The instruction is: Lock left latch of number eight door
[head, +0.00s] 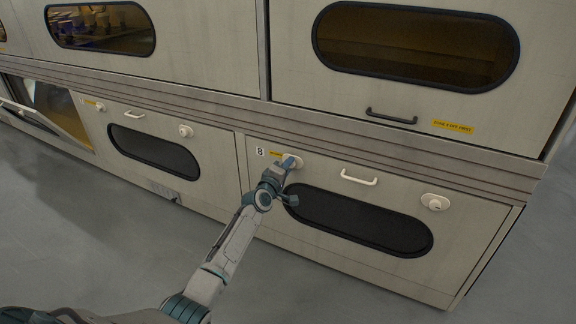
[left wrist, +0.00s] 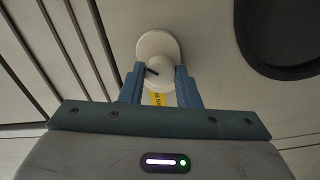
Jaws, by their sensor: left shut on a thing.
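The number eight door (head: 285,219) is a closed beige panel at the lower right of the head view, marked with an "8" label (head: 261,152). Its left latch (head: 297,162) is a round cream knob at the upper left of the door, partly hidden by my gripper. My left gripper (head: 287,162) is on this latch. In the left wrist view the blue fingers (left wrist: 160,86) are shut on the knob of the latch (left wrist: 158,46), with a short dark mark on it. The right latch (head: 435,202) shows at the door's right end. My right gripper is out of view.
A white handle (head: 358,178) and a dark oval window (head: 360,222) sit right of my gripper. A ribbed ledge (head: 400,160) runs above the door. At far left another lower door (head: 45,118) hangs open. The grey floor (head: 90,230) in front is clear.

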